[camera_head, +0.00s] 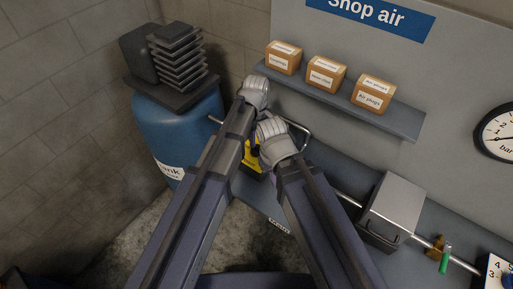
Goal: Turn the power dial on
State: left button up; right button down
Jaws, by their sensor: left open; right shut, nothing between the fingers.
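A yellow part (255,159) shows between my two forearms, low on the wall panel. It is mostly covered by my arms, and I cannot tell whether it carries the power dial. My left gripper (256,88) is the higher one, just left of the small shelf; it is open. My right gripper (271,129) is below and right of it, close to the yellow part; it is shut and empty. The fingertips are largely hidden behind the wrists, so I cannot see whether either touches anything. A white plate with numbers (494,270) is cut off at the bottom right corner.
A shelf (408,121) holds three cardboard boxes (325,74). A blue tank (178,128) with a finned compressor on top stands left. A grey box (393,207), a pipe and a green-handled valve (445,258) are right. A round gauge (499,134) hangs on the wall.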

aim_at(256, 149)
pick_arm(q)
jog(key=shift+f+b, duration=1.05)
jog(key=shift+f, duration=0.5)
pick_arm(e)
notch_tip(256, 149, down, 3)
jog(key=shift+f, duration=0.1)
pick_arm(q)
jog(key=shift+c, duration=0.2)
grip_shut()
